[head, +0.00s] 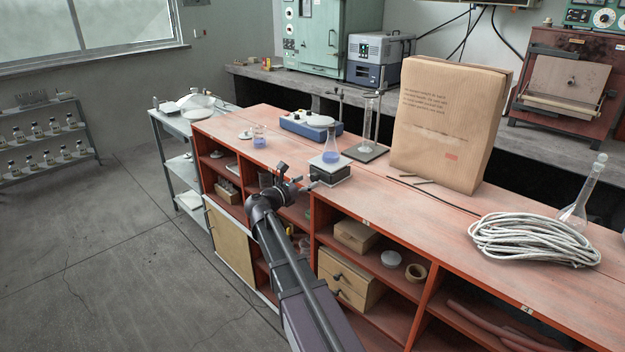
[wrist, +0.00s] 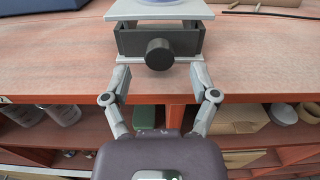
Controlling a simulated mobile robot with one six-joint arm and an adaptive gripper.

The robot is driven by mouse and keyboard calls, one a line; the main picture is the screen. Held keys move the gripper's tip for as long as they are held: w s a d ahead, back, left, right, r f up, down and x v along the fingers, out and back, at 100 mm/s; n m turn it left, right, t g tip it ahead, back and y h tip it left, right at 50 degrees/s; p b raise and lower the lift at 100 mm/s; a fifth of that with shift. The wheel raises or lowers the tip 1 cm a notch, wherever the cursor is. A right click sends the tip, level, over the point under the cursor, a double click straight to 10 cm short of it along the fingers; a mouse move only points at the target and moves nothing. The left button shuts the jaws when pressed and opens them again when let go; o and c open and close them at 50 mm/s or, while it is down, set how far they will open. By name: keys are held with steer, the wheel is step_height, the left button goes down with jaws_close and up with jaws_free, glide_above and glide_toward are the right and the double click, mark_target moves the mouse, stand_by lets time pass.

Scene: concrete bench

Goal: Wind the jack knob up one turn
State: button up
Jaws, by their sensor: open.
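The lab jack (head: 330,171) stands near the front edge of the red bench, with a flask of blue liquid (head: 331,150) on its top plate. In the wrist view the jack (wrist: 187,40) shows its dark frame between pale plates. Its round black knob (wrist: 159,54) faces me. My gripper (wrist: 159,82) is open, its two fingers spread to either side below the knob and apart from it. In the head view my gripper (head: 308,186) is at the jack's front left; the knob cannot be made out there.
A blue stirrer (head: 305,125) and a beaker (head: 259,138) stand left of the jack. A glass cylinder (head: 371,120) and a tall paper bag (head: 450,120) stand behind and right. Shelves are below the bench edge.

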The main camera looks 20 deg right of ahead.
mark_target(313, 178)
steer(key=shift+x, duration=1.6)
jaws_close()
